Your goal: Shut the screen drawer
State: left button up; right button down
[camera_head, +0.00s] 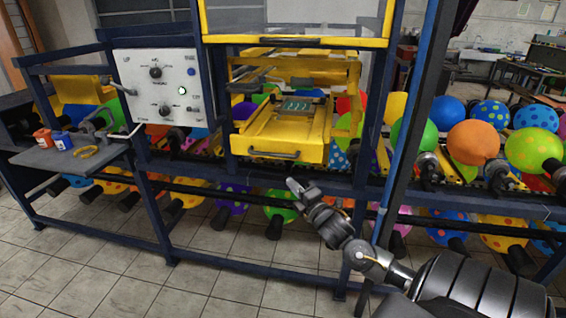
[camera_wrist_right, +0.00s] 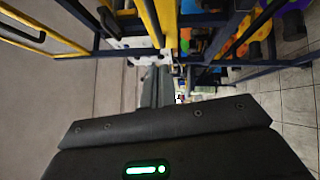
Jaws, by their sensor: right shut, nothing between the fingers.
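The yellow screen drawer (camera_head: 262,135) sticks out toward me from the yellow frame of the blue machine. A dark handle (camera_head: 275,154) runs along its front face, and a green plate (camera_head: 299,105) shows within the yellow framework above it. My right gripper (camera_head: 294,187) is shut and empty, below and slightly right of the drawer front, apart from it. In the right wrist view the gripper's dark fingers (camera_wrist_right: 156,88) point away from the camera; I cannot clearly make out the drawer there. My left gripper is not in view.
A blue post (camera_head: 405,130) stands right of the drawer. A blue rail (camera_head: 330,182) runs below it. A white control panel (camera_head: 165,88) is at left, beside a grey shelf (camera_head: 45,158) with small red and blue containers. Several balloons line the machine. The tiled floor in front is clear.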

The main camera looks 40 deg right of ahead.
jog(key=w+d+r+p, duration=0.1)
jog(key=w+d+p, duration=0.2)
jog(key=w, duration=0.6)
jog(key=shift+w+d+r+p, duration=0.25)
jog(key=shift+d+r+p, duration=0.15)
jog(key=shift+d, duration=0.35)
